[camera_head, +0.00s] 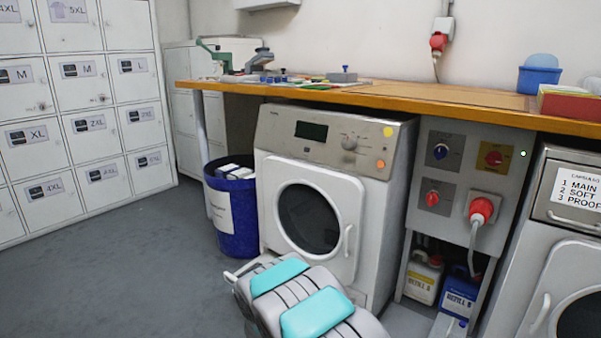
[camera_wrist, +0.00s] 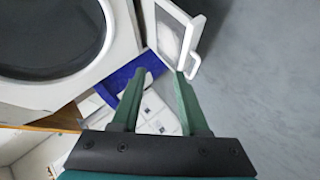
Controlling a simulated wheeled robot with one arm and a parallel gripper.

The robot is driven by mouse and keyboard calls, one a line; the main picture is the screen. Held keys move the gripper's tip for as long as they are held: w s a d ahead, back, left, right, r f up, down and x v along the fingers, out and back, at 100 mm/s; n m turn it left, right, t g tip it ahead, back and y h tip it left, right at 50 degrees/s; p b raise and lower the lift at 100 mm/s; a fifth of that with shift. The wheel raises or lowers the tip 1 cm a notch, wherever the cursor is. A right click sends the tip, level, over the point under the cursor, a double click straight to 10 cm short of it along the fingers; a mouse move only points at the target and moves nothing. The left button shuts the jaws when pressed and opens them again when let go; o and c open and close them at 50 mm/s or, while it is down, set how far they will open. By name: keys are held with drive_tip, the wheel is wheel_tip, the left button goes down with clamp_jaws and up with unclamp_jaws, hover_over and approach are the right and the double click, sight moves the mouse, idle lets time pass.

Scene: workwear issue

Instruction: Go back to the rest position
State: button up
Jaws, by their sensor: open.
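My gripper (camera_wrist: 168,76) shows in the wrist view with its two green fingers apart and nothing between them. The right fingertip appears close to a small white framed flap (camera_wrist: 170,32) with a handle; I cannot tell if they touch. The flap stands out beside the washing machine (camera_wrist: 60,85). In the head view my arm (camera_head: 300,300) reaches low in front of the washing machine (camera_head: 330,185), and my gripper is hidden. A white handle-like piece (camera_head: 230,276) shows just left of my arm.
A blue bin (camera_head: 237,225) with white contents stands left of the washer; it also shows in the wrist view (camera_wrist: 128,73). A wooden worktop (camera_head: 420,97) runs above. A switch panel (camera_head: 462,160) and second machine (camera_head: 580,250) stand right. Floor (camera_head: 130,270) at left is clear.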

drive_tip(key=s+d+r+m+g+p, duration=0.2)
drive_tip(key=s+d+r+m+g, duration=0.1)
drive_tip(key=s+d+r, duration=0.6)
drive_tip(key=s+d+r+m+g+p, duration=0.1)
drive_tip(key=s+d+r+m+g, duration=0.35)
drive_tip(key=s+r, duration=0.45)
drive_tip(key=s+d+r+m+g+p, duration=0.1)
drive_tip(key=s+d+r+m+g, duration=0.1)
drive_tip(key=s, duration=1.6)
drive_tip(key=s+d+r+m+g+h+p, duration=0.1)
drive_tip(key=s+d+r, duration=0.6)
drive_tip(key=s, duration=1.2)
drive_tip(key=d+m+g+p, duration=0.1)
drive_tip(key=m+g, duration=0.1)
drive_tip(key=g, duration=0.1)
drive_tip(key=shift+d, duration=0.2)
drive_tip(key=shift+d, duration=0.1)
